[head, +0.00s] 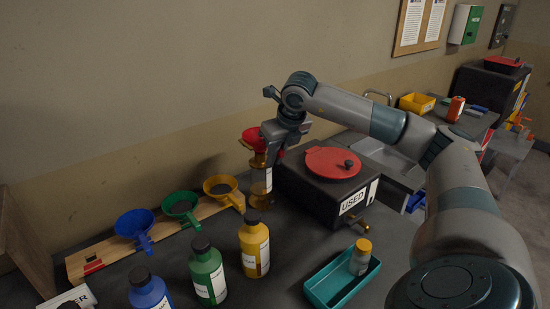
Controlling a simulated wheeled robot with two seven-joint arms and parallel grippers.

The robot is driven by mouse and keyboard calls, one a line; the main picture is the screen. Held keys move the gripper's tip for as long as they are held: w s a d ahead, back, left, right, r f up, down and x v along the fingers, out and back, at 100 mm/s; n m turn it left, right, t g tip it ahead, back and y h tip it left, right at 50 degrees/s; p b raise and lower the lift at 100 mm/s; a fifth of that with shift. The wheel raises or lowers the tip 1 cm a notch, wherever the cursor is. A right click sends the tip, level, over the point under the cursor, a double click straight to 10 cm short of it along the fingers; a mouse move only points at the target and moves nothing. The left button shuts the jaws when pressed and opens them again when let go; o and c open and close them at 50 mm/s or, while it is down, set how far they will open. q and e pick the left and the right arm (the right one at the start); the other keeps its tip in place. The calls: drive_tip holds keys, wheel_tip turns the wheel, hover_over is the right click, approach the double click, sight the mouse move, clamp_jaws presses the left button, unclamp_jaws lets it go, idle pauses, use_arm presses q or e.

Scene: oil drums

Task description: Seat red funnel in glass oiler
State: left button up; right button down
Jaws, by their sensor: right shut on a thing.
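The red funnel (254,138) is at my right gripper (272,143), which is shut on it beside the dark box. The funnel's wide mouth faces up. Directly below it stands a tall clear vessel with an amber top and a pale label, which looks like the glass oiler (261,182). The funnel's lower end is hidden around the amber top, so I cannot tell whether it is inside the oiler or only above it. My left gripper is not in view.
Blue (134,224), green (181,207) and yellow (221,187) funnels sit in a wooden rack (160,233). Blue, green and yellow bottles (254,246) stand in front. A black USED box (322,187) with a red lid is close right. A teal tray (321,293) holds a yellow-capped jar (361,258).

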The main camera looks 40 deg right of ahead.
drive_tip(key=shift+f+b, duration=0.5)
drive_tip(key=shift+b, duration=0.05)
idle(0.7)
drive_tip(key=c, duration=1.7)
unclamp_jaws()
drive_tip(key=shift+r, duration=0.1)
